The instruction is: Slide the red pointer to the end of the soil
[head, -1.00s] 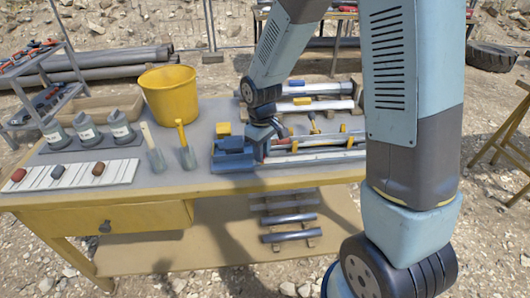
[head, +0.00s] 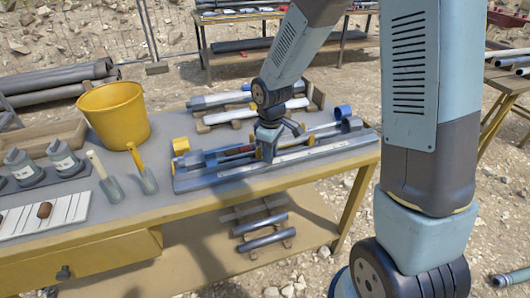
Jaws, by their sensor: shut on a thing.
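A long blue-grey trough with a pale strip along its front (head: 325,150) lies along the front of the table in the head view. My gripper (head: 268,152) points down over the trough, near the middle of its length. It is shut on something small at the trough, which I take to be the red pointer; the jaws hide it. A small reddish patch shows just left of the jaws, too small to identify. Any soil in the trough is hard to make out at this size.
Tubes on wooden rests (head: 250,112) lie behind the trough.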

